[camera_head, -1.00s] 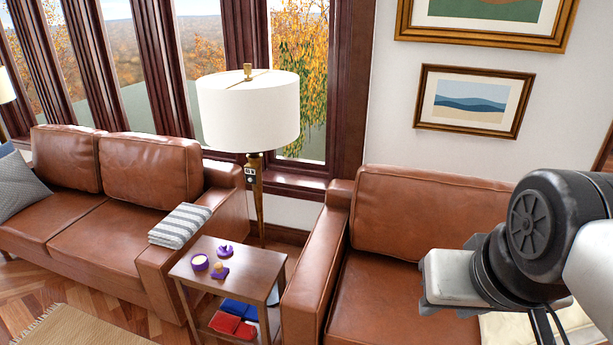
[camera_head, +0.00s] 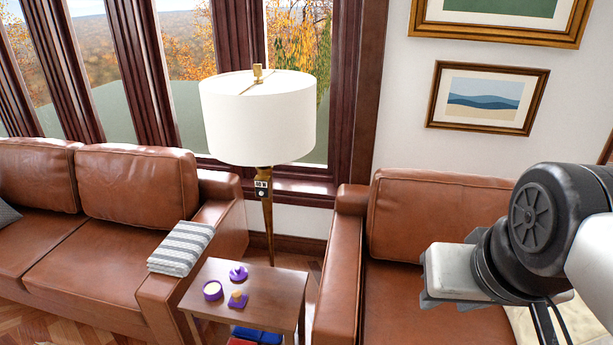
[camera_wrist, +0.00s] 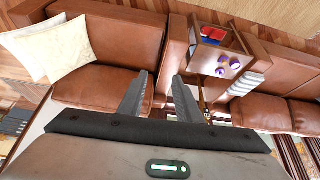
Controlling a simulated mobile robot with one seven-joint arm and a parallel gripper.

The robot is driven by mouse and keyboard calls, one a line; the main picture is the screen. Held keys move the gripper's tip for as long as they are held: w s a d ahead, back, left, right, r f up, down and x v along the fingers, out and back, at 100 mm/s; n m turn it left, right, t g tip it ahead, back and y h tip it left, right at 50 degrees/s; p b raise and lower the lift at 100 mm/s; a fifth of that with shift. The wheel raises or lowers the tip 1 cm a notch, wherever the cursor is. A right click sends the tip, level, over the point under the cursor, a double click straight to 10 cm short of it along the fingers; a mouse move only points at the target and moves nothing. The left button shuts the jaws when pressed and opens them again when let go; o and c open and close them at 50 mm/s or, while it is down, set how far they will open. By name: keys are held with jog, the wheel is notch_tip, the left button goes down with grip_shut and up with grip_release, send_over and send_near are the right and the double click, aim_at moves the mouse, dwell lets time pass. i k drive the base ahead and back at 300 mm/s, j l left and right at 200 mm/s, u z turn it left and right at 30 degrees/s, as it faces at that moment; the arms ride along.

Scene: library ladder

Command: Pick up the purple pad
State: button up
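Three small purple things are on the wooden side table (camera_head: 270,292): a flat purple pad with an orange-tan ball or knob on it (camera_head: 238,301), a round purple dish with a cream top (camera_head: 212,290), and a purple round piece with a raised knob (camera_head: 238,273). Which one the task means is not certain. They also show, small, as a purple group in the wrist view (camera_wrist: 223,59). My gripper (camera_wrist: 161,76) is open and empty, its two fingers spread, well away from the table; in the head view it is at the right, above the armchair.
A tall floor lamp (camera_head: 258,115) stands right behind the table. A sofa (camera_head: 95,260) with a striped folded cloth (camera_head: 181,248) is on the left, and a leather armchair (camera_head: 340,270) is close on the right. Red and blue things lie on the table's lower shelf.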

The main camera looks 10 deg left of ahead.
aim_at(238, 300)
jog(key=i+j, duration=0.1)
jog(key=j, duration=0.35)
jog(key=i+j, duration=0.15)
jog(key=j, duration=0.3)
jog(key=i+j, duration=0.1)
jog(key=j, duration=0.4)
jog(key=i+j, duration=0.1)
jog(key=j, duration=0.35)
